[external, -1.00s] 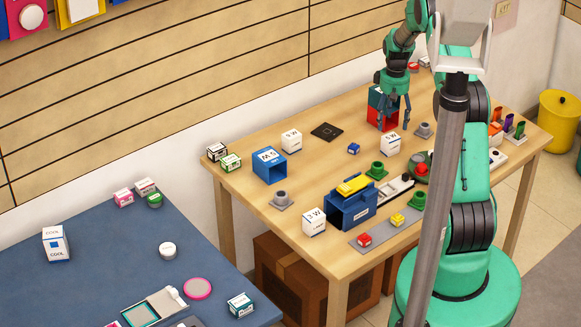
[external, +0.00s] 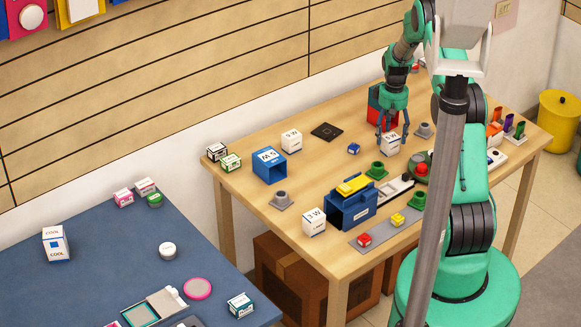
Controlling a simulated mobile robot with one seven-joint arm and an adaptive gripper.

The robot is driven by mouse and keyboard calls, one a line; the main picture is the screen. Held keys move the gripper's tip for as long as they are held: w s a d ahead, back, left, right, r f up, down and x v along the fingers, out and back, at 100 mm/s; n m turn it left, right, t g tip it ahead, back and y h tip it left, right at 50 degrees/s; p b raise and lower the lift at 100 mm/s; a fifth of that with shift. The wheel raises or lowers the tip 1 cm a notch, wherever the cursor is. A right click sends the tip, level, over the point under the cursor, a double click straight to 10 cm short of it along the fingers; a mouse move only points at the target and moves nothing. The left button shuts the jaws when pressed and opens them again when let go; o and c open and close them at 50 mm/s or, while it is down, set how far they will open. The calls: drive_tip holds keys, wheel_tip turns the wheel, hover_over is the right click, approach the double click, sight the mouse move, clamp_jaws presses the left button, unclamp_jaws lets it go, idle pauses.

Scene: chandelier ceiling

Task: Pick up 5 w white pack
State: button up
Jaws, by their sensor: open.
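A white pack (external: 390,147) with dark lettering, which looks like "5 W" but is too small to read surely, stands on the wooden table below my gripper. My gripper (external: 392,132) points down and is open, its fingers at either side of the pack's upper part. I cannot tell whether they touch it. A similar white pack (external: 291,141) stands farther left near the back. Another white pack (external: 314,222), seemingly marked "3 W", stands near the front edge.
A red and dark box (external: 374,106) stands just behind my gripper. A small blue box (external: 353,148) and a grey holder (external: 424,130) flank the pack. A blue open box (external: 270,166) and a blue bin with a yellow top (external: 352,208) stand leftward. The wooden table (external: 320,165) has bare room between.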

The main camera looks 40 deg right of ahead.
sight(390, 136)
drive_tip(key=shift+d+f, duration=0.1)
drive_tip(key=shift+f, duration=1.85)
drive_tip(key=c, duration=1.3)
drive_tip(key=shift+r, duration=0.1)
drive_tip(key=shift+r+p, duration=0.3)
drive_tip(key=shift+r, duration=4.65)
